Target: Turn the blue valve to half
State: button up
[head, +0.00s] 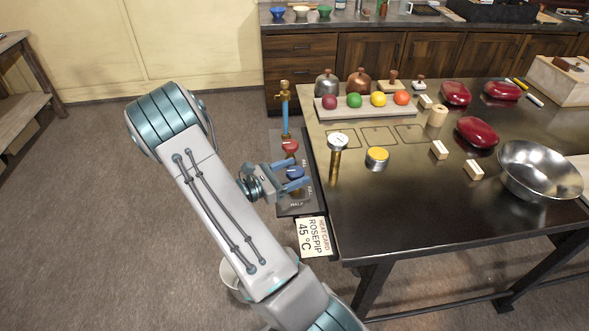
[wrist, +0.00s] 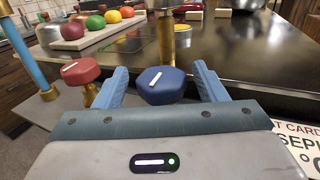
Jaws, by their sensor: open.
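The blue valve (wrist: 162,86) is a faceted blue knob with a white pointer bar on its top. In the wrist view it sits between the two fingers of my gripper (wrist: 160,88), with a gap showing on each side. In the head view the blue valve (head: 295,173) is partly covered by my open gripper (head: 297,178). The red valve (wrist: 80,71), also with a white bar, stands to its left in the wrist view and behind it in the head view (head: 290,146). A "HALF" label (head: 296,204) shows on the dark panel (head: 290,211) below the blue valve.
A brass post with a dial (head: 337,144) and a yellow-topped tin (head: 377,157) stand on the dark table (head: 400,210). A blue pipe (head: 285,115) rises behind the valves.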

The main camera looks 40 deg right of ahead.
jog(key=shift+d, duration=0.45)
jog(key=shift+c, duration=0.4)
jog(key=c, duration=0.9)
jog(key=shift+a, duration=0.15)
jog(key=shift+t, duration=0.3)
